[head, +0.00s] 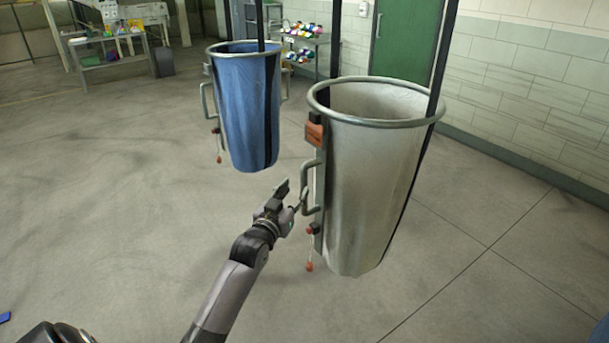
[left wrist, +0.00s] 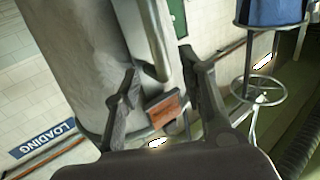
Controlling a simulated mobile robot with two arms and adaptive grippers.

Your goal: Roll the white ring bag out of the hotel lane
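The white ring bag (head: 372,180) hangs from dark straps at centre right in the head view, a tall off-white sack with a metal ring at its top. A metal side handle (head: 311,187) and an orange tag (head: 314,134) are on its left side. My left gripper (head: 291,194) is at this handle. In the left wrist view the two fingers (left wrist: 164,88) are apart, with the handle (left wrist: 157,40) showing between them and the pale bag (left wrist: 80,55) beside it. Contact with the handle cannot be told. My right gripper is not in view.
A blue ring bag (head: 246,110) hangs close behind, to the left. A workbench (head: 115,55), a shelf with colourful items (head: 302,45) and a green door (head: 405,40) stand at the back.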

